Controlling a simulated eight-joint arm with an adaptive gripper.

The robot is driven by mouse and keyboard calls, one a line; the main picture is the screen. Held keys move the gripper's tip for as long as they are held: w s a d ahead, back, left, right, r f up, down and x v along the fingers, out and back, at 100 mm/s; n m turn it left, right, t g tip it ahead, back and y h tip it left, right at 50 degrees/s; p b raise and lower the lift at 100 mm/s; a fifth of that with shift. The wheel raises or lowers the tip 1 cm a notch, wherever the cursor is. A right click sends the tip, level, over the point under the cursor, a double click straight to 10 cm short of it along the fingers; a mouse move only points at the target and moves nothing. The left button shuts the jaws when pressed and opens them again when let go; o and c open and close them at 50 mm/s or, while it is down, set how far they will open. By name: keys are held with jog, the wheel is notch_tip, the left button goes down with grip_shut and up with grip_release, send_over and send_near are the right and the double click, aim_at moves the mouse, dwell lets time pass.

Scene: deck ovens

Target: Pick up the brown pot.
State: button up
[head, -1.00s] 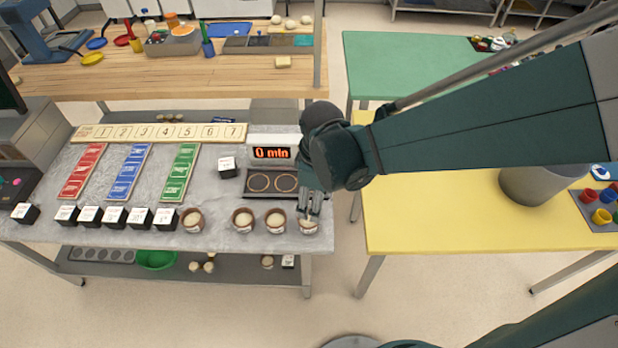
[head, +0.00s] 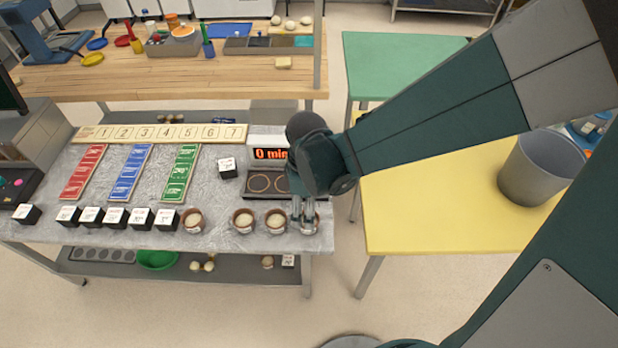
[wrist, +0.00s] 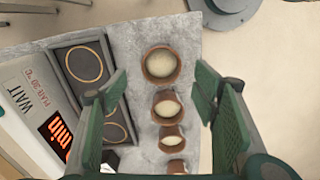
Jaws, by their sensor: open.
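Several alike brown pots, each with a pale round filling, stand in a row along the front edge of the grey counter. In the head view they are a left pot (head: 192,220), a second pot (head: 243,221), a third pot (head: 276,221) and a rightmost pot (head: 315,223), partly hidden by my gripper (head: 303,220). In the wrist view my gripper (wrist: 160,88) is open and empty. Its fingers are apart on either side of the row, with the end pot (wrist: 161,65) and the neighbouring pot (wrist: 167,105) showing between them. I cannot tell which pot is meant.
A two-ring hot plate (head: 266,183) and lit timer display (head: 270,154) stand behind the pots. Black label blocks (head: 116,218) line the counter's front to the left. A yellow table (head: 430,215) with a grey bucket (head: 540,168) is to the right.

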jog(key=shift+f, duration=0.85)
jog(key=shift+s+f+b, duration=0.15)
jog(key=shift+f+b, duration=0.5)
jog(key=shift+f, duration=1.95)
jog(key=c, duration=1.1)
jog(key=shift+r, duration=0.1)
jog(key=shift+r+p, duration=0.95)
jog(key=shift+r, duration=3.95)
